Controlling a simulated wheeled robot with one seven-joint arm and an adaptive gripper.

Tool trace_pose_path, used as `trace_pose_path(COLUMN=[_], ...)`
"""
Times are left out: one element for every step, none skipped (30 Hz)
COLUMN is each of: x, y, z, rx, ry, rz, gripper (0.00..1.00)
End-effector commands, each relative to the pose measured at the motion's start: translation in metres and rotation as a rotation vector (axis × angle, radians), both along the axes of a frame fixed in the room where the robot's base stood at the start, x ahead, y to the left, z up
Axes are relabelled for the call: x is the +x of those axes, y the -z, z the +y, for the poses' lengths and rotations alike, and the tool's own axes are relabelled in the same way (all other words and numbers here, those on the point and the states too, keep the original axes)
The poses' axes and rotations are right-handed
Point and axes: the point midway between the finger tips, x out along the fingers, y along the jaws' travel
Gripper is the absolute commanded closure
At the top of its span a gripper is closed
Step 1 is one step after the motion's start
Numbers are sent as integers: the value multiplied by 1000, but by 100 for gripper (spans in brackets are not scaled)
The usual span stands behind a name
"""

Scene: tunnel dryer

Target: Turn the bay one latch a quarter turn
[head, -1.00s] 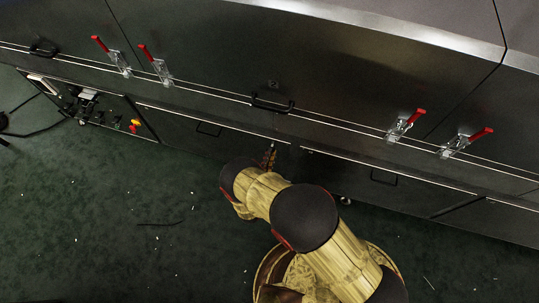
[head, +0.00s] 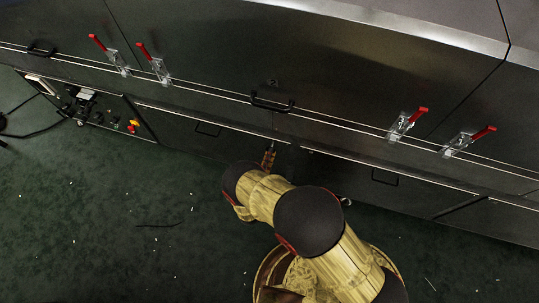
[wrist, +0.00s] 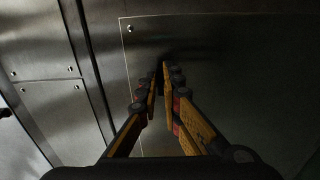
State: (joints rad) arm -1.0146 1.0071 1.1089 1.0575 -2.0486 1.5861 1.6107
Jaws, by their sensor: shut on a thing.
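My gripper (head: 268,157) is at the lower front of the dark metal dryer (head: 200,95), near the middle of the picture in the head view. In the wrist view the two yellow-and-black fingers of my gripper (wrist: 161,70) come together at a dark panel (wrist: 230,60). They are shut on a small dark thing at the panel, which I take to be the bay one latch. The fingertips hide nearly all of it, so its angle cannot be told. In the head view my arm and gripper cover that spot.
Red-handled clamps (head: 148,58) stand along the dryer's seam at left, with more at right (head: 410,122). A black handle (head: 272,102) sticks out above my gripper. A cable (head: 35,118) lies at far left. The green floor (head: 110,220) is mostly clear, with small scraps.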

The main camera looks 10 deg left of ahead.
Motion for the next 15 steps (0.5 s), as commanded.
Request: trace_pose_path(x=[0,0,0,0,0,0,0,0,0,0,0,0,0,0,0], y=[1,1,1,1,1,1,1,1,1,1,1,1,1,1,1], z=[-1,-1,-1,-1,-1,-1,-1,-1,-1,-1,-1,-1,-1,-1,-1], rx=[2,3,4,4,4,4,4,4,4,3,3,3,3,3,3], ry=[0,0,0,0,0,0,0,0,0,1,1,1,1,1,0], rz=[2,2,2,2,3,3,3,3,3,3,3,3,3,3,2], gripper=[100,100,100,100,100,100,100,100,100,100,100,93,91,89,87])
